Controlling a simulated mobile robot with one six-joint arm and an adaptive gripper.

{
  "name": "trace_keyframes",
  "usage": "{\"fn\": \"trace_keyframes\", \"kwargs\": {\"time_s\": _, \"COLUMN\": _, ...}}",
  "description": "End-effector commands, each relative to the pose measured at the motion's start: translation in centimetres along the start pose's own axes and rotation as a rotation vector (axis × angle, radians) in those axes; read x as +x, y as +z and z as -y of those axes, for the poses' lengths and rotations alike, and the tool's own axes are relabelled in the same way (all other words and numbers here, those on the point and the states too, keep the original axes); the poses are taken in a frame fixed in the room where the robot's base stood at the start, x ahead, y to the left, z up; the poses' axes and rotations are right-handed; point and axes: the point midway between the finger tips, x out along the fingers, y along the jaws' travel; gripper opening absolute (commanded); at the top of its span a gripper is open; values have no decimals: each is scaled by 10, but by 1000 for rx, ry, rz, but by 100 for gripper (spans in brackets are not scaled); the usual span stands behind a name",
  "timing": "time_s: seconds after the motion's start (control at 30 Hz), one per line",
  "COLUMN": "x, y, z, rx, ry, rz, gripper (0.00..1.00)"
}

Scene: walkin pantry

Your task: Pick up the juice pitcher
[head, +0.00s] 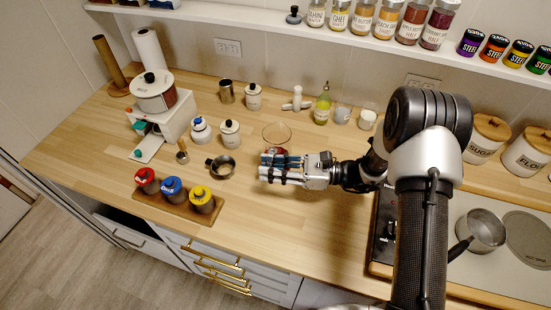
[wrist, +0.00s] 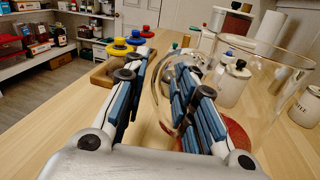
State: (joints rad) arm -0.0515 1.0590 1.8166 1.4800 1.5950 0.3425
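The juice pitcher (head: 278,132) is clear glass with a little red at its base, standing on the wooden counter in the head view. My gripper (head: 264,169) is just in front of it and hides part of its lower body. In the wrist view, the pitcher (wrist: 262,62) fills the right side, and red shows low behind the right finger. Its curved glass handle shows in the gap between the fingers of my gripper (wrist: 164,80). The fingers are apart. I cannot tell whether either finger touches the handle.
A metal cup with a handle (head: 221,166) stands left of my gripper. A wooden tray (head: 180,208) holds red, blue and yellow-lidded jars. A green bottle (head: 322,106) and a white pepper-mill-like object (head: 297,99) stand behind.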

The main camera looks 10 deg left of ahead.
Motion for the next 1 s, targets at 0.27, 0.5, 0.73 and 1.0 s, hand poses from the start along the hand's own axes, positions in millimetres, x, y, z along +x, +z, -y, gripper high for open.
{"fn": "trace_keyframes", "kwargs": {"time_s": 0.27, "x": 9, "y": 0, "z": 0, "rx": -1, "ry": -1, "rz": 1, "gripper": 25}}
{"fn": "trace_keyframes", "kwargs": {"time_s": 0.5, "x": 8, "y": 0, "z": 0, "rx": 0, "ry": -1, "rz": 1, "gripper": 13}}
{"fn": "trace_keyframes", "kwargs": {"time_s": 0.73, "x": 8, "y": 0, "z": 0, "rx": -1, "ry": -1, "rz": 1, "gripper": 0}}
{"fn": "trace_keyframes", "kwargs": {"time_s": 1.0, "x": 8, "y": 1, "z": 0, "rx": -2, "ry": -1, "rz": 2, "gripper": 0}}
